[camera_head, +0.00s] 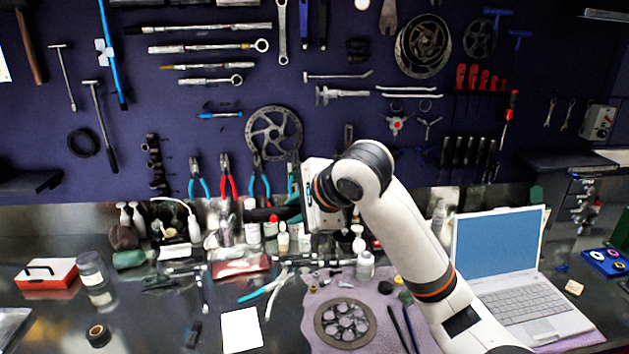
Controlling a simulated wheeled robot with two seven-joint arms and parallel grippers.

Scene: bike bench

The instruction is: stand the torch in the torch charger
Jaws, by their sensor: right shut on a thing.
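My right arm (420,240) rises from the lower right and bends at a dark joint in the middle of the view. Its white hand, my right gripper (318,210), is beyond the bend, low in front of the back of the bench. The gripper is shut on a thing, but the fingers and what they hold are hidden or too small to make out. I cannot pick out the torch with certainty. I cannot identify the torch charger either; a small black block (193,333) lies on the front of the bench. My left gripper is not in view.
Bottles (252,228) and small tools crowd the back of the bench. Pliers (265,288), a white card (241,329) and a chainring (345,322) on a purple mat lie in front. A laptop (510,270) stands right, a red box (47,273) left. Tools hang on the wall.

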